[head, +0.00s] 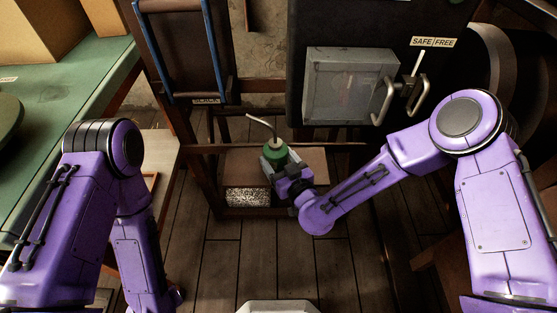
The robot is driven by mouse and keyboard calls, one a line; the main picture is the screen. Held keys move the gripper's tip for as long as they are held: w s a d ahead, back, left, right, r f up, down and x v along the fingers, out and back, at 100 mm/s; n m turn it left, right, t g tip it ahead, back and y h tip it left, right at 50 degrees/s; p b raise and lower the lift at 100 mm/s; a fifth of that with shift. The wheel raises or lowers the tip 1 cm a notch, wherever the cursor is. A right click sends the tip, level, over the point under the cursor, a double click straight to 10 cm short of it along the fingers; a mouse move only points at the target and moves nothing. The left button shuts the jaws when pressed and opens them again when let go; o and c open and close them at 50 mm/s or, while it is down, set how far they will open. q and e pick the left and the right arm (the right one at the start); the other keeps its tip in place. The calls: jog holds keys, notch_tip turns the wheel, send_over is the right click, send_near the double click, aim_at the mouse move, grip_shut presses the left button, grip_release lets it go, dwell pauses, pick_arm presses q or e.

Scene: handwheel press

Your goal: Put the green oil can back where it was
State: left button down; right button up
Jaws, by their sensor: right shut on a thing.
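The green oil can (273,149) has a green body and a thin grey spout that bends up to the left. My right gripper (275,165) is shut on the can. The can is upright, over or on the brown shelf (236,165) of the wooden stand; I cannot tell whether its base touches the shelf. The gripper hides the lower part of the can. My left arm hangs down at the left, and its gripper is not clearly visible.
A grey box with a handle (383,103) is on the dark press at the back right, by a SAFE/FREE label (433,42). A green-topped bench (88,93) with cardboard boxes stands at left. Wooden floor (250,262) is clear in front.

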jog(key=o, duration=0.8)
jog(key=shift+f, duration=0.2)
jog(key=shift+c, duration=0.2)
jog(key=o, duration=0.4)
jog(key=shift+r, duration=0.1)
jog(key=shift+s+r, duration=0.1)
jog(key=shift+r, duration=0.1)
jog(key=v, duration=1.2)
